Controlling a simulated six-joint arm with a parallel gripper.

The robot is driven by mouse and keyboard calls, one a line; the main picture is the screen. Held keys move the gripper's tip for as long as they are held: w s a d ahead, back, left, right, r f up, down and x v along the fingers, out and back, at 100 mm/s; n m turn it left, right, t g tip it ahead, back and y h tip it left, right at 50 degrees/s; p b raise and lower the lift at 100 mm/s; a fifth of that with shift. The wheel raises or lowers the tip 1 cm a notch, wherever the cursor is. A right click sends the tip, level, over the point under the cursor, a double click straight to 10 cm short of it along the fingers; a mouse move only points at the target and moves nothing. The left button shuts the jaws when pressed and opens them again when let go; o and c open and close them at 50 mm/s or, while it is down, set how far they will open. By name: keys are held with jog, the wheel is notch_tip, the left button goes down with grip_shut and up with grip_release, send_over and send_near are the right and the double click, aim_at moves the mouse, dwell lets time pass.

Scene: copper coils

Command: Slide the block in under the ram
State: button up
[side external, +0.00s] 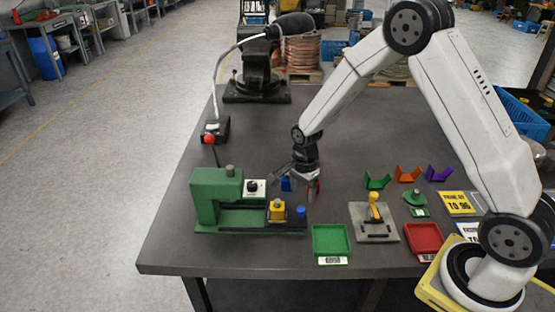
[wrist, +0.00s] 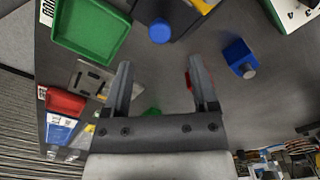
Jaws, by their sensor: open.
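The green press (side external: 207,196) stands at the left of the bench, with a grey cylinder on top and a red-ball lever beside it. A yellow block (side external: 277,211) sits at the right end of its base; its edge also shows at the top of the wrist view (wrist: 204,5). A blue knob (side external: 300,212) is just right of it and also shows in the wrist view (wrist: 159,31). A small blue block (side external: 286,185) with a grey peg lies behind; it also shows in the wrist view (wrist: 240,57). My gripper (side external: 300,186) is open and empty above the bench, its fingers (wrist: 160,66) apart from these things.
A green tray (side external: 331,254) and red tray (side external: 438,254) lie at the front, with a grey plate (side external: 360,233) between. Green, orange and purple V-shaped holders (side external: 408,174) stand at right. A white box with a black knob (side external: 255,188) is beside the press. The bench behind is mostly clear.

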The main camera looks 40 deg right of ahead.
aim_at(301, 208)
jog(key=shift+f, duration=3.2)
grip_shut()
